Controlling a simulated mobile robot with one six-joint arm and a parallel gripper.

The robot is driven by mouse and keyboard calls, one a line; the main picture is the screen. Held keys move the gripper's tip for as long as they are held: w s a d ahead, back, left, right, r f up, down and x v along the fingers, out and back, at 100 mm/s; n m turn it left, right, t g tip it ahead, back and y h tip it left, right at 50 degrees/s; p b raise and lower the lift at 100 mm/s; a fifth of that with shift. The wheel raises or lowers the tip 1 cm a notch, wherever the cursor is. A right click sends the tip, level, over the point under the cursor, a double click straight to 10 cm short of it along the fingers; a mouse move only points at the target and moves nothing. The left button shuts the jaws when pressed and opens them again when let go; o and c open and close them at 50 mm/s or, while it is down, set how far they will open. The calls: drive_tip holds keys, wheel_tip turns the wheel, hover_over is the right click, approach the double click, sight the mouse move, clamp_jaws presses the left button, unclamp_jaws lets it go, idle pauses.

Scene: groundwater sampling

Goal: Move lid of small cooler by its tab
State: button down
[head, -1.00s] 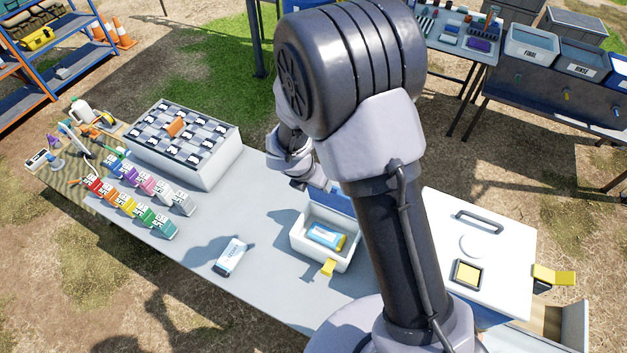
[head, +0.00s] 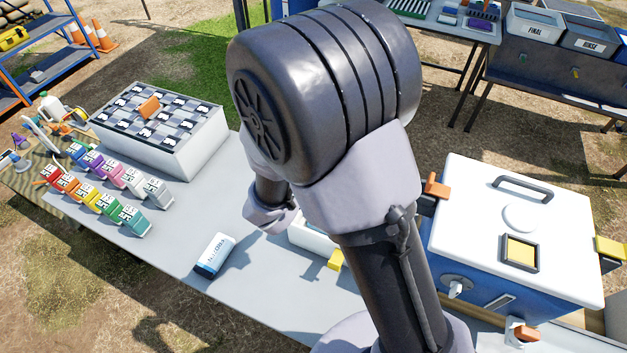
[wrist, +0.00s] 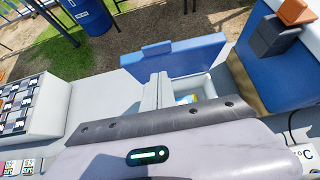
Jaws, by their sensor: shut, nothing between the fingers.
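The head view hides the fingers.
A large blue cooler with a white lid (head: 480,200) stands right of my arm. A white-and-blue pack (head: 214,255) lies on the table (head: 190,225). Coloured bottles (head: 95,200) and a vial rack (head: 185,150) are at left. The table between them is clear.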

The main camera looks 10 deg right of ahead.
drive_tip(key=w+d+f, duration=0.1)
drive_tip(key=w+d, duration=0.2)
drive_tip(key=w, duration=0.2)
drive_tip(key=shift+w+d+f, duration=0.25)
drive_tip(key=shift+w+d, duration=0.05)
drive_tip(key=shift+d, duration=0.1)
drive_tip(key=shift+g+y, duration=0.5)
drive_tip(key=shift+g, duration=0.3)
drive_tip(key=w+d+r+p, duration=0.1)
drive_tip(key=p, duration=0.1)
drive_tip(key=w+d+r+p, duration=0.1)
drive_tip(key=w+p, duration=0.1)
drive_tip(key=p, duration=0.1)
drive_tip(key=shift+d+p, duration=0.1)
drive_tip(key=shift+p, duration=0.2)
drive_tip(key=shift+w+d+f, duration=0.3)
drive_tip(key=shift+w+d, duration=0.1)
drive_tip(key=shift+w, duration=0.2)
drive_tip(key=shift+w+d+f, duration=0.25)
drive_tip(key=shift+w+d, duration=0.1)
drive_tip(key=shift+w, duration=0.2)
